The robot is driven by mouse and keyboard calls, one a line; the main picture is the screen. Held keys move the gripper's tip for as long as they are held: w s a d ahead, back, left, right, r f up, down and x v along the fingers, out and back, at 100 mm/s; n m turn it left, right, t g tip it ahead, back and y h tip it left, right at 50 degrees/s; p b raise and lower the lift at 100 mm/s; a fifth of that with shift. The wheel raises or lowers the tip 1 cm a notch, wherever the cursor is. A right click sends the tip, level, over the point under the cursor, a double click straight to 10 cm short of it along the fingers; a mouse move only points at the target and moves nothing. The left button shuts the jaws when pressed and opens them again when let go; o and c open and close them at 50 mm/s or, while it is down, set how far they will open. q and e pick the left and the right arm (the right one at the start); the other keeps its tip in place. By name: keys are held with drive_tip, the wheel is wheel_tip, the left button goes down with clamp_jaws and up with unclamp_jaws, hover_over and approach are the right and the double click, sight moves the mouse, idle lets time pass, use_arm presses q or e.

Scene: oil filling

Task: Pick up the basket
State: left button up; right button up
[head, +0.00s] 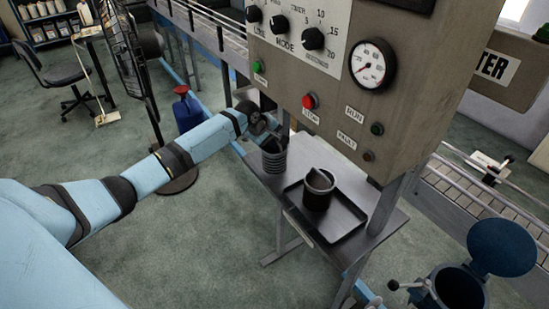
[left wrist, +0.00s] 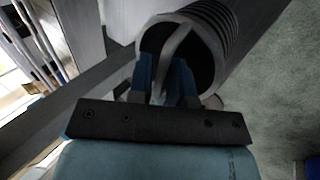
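A dark ribbed basket (head: 273,159), round and open-topped, is at the left end of the metal table below the control panel. My left gripper (head: 266,136) is right above it and hides part of its rim. In the left wrist view the ribbed basket (left wrist: 232,35) shows its dark mouth and a thin grey handle strip. The blue fingers of my left gripper (left wrist: 163,80) stand on either side of this strip. I cannot tell whether they press on it. My right gripper is not in view.
A second dark container (head: 319,189) stands on a black tray (head: 341,224) on the table (head: 385,236). The control panel (head: 330,90) hangs close above. A blue bin with an open lid (head: 502,248) is at the lower right. A fan (head: 125,55) stands to the left.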

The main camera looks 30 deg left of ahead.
use_arm(q)
drive_tip(key=shift+w+f, duration=0.1)
clamp_jaws()
drive_tip(key=shift+r, duration=0.2)
